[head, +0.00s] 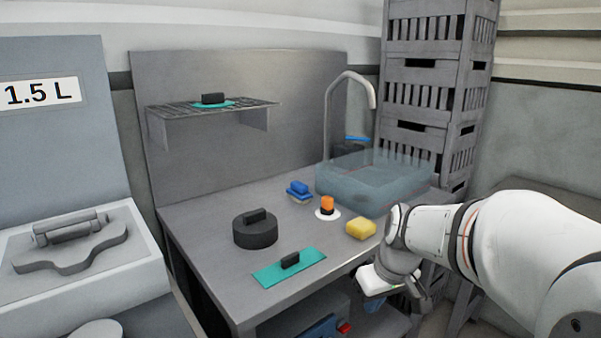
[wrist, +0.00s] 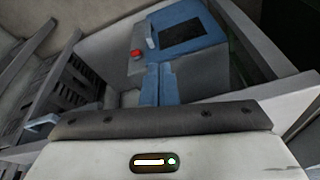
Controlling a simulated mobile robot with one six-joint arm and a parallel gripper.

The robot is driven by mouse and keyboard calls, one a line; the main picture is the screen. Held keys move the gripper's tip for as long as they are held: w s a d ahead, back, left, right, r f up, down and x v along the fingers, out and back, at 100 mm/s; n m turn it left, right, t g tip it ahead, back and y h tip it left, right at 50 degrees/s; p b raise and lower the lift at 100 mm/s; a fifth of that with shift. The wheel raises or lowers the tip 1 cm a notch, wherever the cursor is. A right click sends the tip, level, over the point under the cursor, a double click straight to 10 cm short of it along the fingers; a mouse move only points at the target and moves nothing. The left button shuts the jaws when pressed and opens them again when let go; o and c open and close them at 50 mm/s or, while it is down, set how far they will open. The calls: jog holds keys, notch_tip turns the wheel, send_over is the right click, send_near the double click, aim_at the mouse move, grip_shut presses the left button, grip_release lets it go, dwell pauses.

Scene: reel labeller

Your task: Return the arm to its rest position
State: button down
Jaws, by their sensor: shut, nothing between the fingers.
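My arm (head: 520,240) reaches in from the right in the head view, bent at the wrist. My gripper (head: 418,296) hangs beside the front right part of the workbench (head: 215,225), below the level of its top. It is shut and holds nothing. It touches no object that I can make out. Its fingertips are small and hard to see clearly. The white housing at my wrist fills the bottom of the wrist view.
A yellow sponge (head: 361,229) lies on the bench near my wrist. A translucent basin (head: 345,190) stands behind it, with a crate stack (head: 425,95) beyond. A blue device with a red button (wrist: 185,35) sits below the bench top. A teal board (head: 275,274) lies at the front.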

jog(key=s+r+m+h+p, duration=0.1)
jog(key=s+r+m+p, duration=0.3)
jog(key=s+r+p, duration=0.9)
jog(key=shift+s+d+r+h, duration=0.15)
jog(key=shift+s+r+h, duration=0.15)
jog(key=shift+s+r, duration=0.55)
jog(key=shift+s+d+f, duration=0.1)
jog(key=shift+f, duration=0.05)
jog(key=c, duration=2.1)
grip_release()
